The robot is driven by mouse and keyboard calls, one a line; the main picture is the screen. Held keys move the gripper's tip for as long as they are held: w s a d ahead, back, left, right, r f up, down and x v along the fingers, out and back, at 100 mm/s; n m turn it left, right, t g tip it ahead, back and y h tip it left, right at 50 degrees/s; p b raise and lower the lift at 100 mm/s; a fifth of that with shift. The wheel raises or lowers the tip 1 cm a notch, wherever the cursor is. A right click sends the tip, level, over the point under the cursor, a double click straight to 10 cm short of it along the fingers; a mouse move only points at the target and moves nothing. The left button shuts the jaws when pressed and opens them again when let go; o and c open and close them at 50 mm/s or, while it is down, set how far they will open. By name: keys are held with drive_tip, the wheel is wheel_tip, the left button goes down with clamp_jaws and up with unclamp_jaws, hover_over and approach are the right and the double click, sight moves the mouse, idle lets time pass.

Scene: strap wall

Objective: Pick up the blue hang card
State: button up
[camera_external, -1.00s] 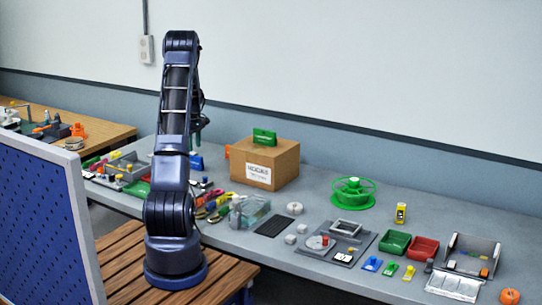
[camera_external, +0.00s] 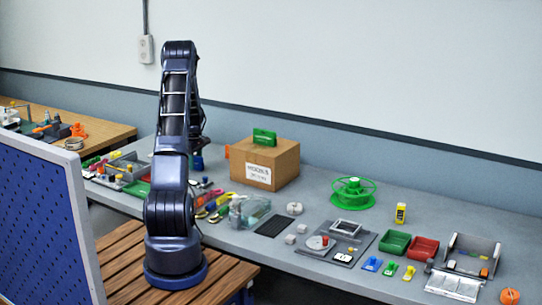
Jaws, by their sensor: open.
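A small blue piece (camera_external: 198,163) stands on the grey bench just right of my arm, below my gripper. It is partly covered and too small to tell for sure whether it is the blue hang card. My gripper (camera_external: 198,149) hangs behind my upright arm, mostly hidden, with its dark end close above that blue piece. It is open, and I see nothing held in it.
A cardboard box (camera_external: 277,163) with a green piece (camera_external: 264,137) on top stands right of my gripper. A clear container (camera_external: 255,211) and several colourful tools (camera_external: 217,207) lie in front. A green reel (camera_external: 353,190) stands farther right. A blue pegboard (camera_external: 45,230) fills the left foreground.

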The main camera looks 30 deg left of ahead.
clamp_jaws()
drive_tip(key=shift+r, duration=0.15)
